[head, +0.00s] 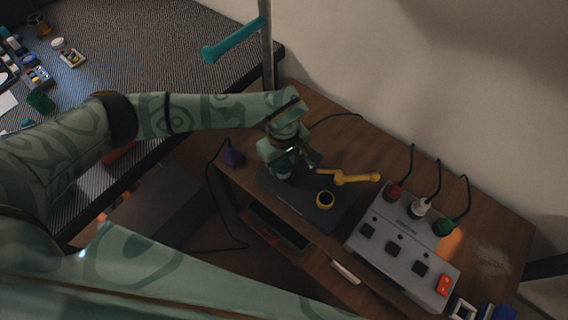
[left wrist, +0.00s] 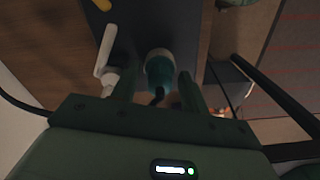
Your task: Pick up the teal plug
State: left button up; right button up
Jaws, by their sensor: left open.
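The teal plug (left wrist: 160,70) stands on a dark board, between the two fingertips of my left gripper (left wrist: 157,80) in the left wrist view. The fingers are open, with a gap visible on each side of it, and its dark cord end points toward the palm. In the head view my left gripper (head: 291,158) is low over the dark board (head: 300,205), and a small part of the teal plug (head: 284,173) shows beneath it, mostly hidden. My right gripper is not in view.
A grey power strip (head: 400,240) holds red, white and green plugs. A white lever (left wrist: 104,50) stands close by the left finger.

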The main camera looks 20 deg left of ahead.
pick_arm(q)
jog(key=shift+c, duration=0.4)
jog(key=c, duration=0.8)
jog(key=shift+r, duration=0.1)
